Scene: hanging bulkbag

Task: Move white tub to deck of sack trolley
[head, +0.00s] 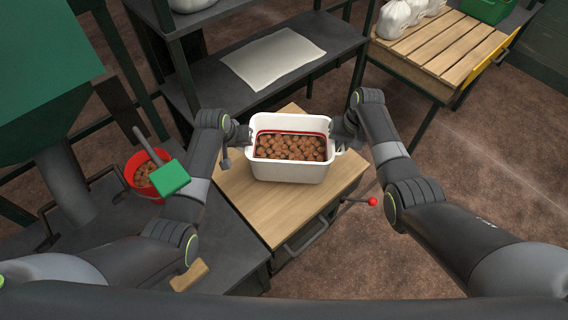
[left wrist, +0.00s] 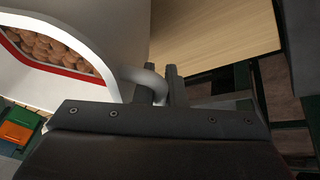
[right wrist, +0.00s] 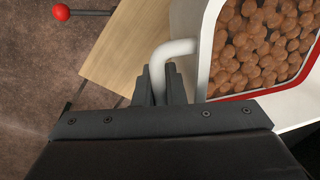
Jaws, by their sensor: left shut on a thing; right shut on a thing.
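The white tub (head: 290,171) is full of brown round pieces and has a red line inside its rim. It is upright over a wooden top in the middle of the head view; I cannot tell whether it touches the wood. My left gripper (head: 246,137) is shut on the tub's left handle (left wrist: 146,80). My right gripper (head: 338,136) is shut on its right handle (right wrist: 170,50). A slatted wooden deck (head: 440,50) with white sacks (head: 394,18) on it stands at upper right and looks like the sack trolley. Its front part is bare.
The wooden top (head: 262,215) has a lever with a red knob (head: 373,201) at its right. A dark shelf (head: 340,45) with a white sheet (head: 273,57) stands behind. A red bucket (head: 146,172) and green scoop (head: 170,179) are at left. Brown floor is open at right.

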